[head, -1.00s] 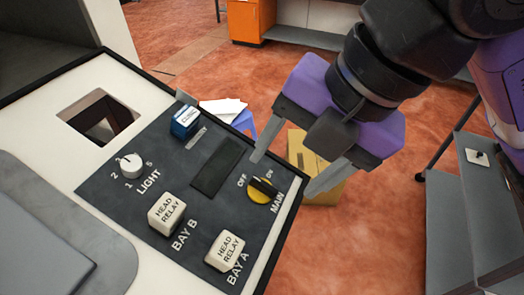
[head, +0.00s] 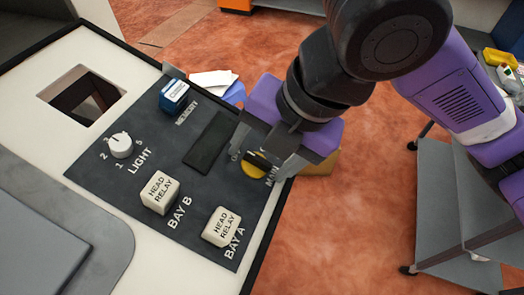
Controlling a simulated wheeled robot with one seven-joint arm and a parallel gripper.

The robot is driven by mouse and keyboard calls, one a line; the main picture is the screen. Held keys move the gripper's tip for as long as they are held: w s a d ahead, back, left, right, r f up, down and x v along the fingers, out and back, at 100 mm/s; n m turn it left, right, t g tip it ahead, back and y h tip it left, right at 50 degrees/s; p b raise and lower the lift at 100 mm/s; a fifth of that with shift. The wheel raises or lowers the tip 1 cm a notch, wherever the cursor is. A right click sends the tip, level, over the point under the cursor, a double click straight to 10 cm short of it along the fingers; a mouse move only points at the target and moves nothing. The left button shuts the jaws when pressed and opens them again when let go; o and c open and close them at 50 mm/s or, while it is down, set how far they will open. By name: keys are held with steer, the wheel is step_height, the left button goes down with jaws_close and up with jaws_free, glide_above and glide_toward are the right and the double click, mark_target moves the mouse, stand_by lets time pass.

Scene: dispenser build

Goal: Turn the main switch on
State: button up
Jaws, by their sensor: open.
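The main switch (head: 254,168) is a round yellow knob with a black bar handle, at the right edge of the dark control panel (head: 152,200). The gripper partly covers it, along with its OFF, ON and MAIN lettering. Which mark the bar points to is hard to read now. My purple gripper (head: 252,168) is open over the switch, with one grey finger to its left and the other to its right. I cannot tell whether the fingers touch the knob.
The panel also holds a white LIGHT dial (head: 120,145), two white HEAD RELAY blocks, BAY B (head: 160,192) and BAY A (head: 221,227), a blue block (head: 174,97) and a dark slot (head: 208,143). A square opening (head: 82,95) lies upper left. A grey cart (head: 460,215) stands right.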

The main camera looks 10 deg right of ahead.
steer(key=c, duration=1.4)
steer(key=shift+m, duration=0.3)
steer(key=m+p, duration=0.1)
steer(key=m, duration=0.2)
steer(key=shift+r+m, duration=0.1)
steer(key=shift+m, duration=0.2)
steer(key=m+p, duration=0.2)
steer(key=m, duration=0.2)
steer(key=shift+m, duration=0.3)
steer(key=m+p, duration=0.3)
steer(key=m, duration=0.1)
steer(key=shift+r+m, duration=0.1)
steer(key=shift+m, duration=0.2)
steer(key=shift+m+p, duration=0.9)
steer(key=shift+m, duration=1.3)
